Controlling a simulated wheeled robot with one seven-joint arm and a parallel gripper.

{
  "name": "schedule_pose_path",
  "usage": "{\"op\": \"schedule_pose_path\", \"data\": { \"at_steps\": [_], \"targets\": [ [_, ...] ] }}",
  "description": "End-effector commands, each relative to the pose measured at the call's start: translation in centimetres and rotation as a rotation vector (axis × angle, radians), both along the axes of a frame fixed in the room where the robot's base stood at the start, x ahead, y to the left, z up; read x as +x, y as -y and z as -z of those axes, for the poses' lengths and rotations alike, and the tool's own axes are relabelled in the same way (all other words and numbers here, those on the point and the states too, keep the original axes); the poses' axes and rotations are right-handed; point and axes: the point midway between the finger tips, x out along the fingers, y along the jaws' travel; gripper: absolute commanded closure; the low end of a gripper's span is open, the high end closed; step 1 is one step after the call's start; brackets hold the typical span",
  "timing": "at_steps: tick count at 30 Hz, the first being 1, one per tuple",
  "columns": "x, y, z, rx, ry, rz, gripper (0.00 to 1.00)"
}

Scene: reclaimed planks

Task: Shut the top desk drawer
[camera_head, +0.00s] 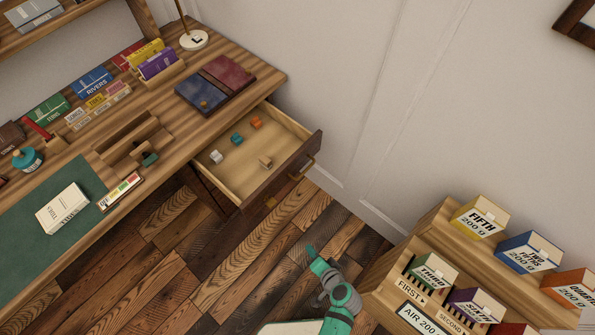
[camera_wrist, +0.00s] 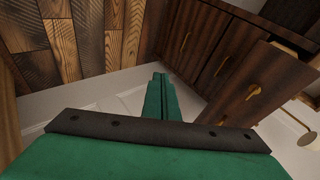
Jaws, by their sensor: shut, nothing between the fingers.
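The top desk drawer (camera_head: 249,179) is pulled well out of the desk (camera_head: 187,108), at the desk's right end in the head view. Its dark wooden front has a brass handle (camera_head: 308,166). Several small coloured blocks lie inside it. In the wrist view the open drawer front (camera_wrist: 251,88) shows at the right with its handle. My gripper (camera_head: 311,250) is green and shut with nothing in it. It is over the floor, in front of and apart from the drawer. In the wrist view its closed fingers (camera_wrist: 160,85) point toward the desk's drawer fronts.
A wooden rack (camera_head: 385,290) with labelled boxes stands at the lower right. Books, a notebook and card boxes cover the desk top. The wall is close behind the drawer's right side. The plank floor (camera_head: 225,265) before the desk is clear.

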Motion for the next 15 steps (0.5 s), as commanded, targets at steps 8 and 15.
{"op": "schedule_pose_path", "data": {
  "at_steps": [8,15],
  "targets": [
    [8.5,1.8,-4.1,0.383,0.116,-0.053,1.0],
    [13.3,4.8,-11.6,0.63,0.302,-0.158,1.0]
  ]
}}
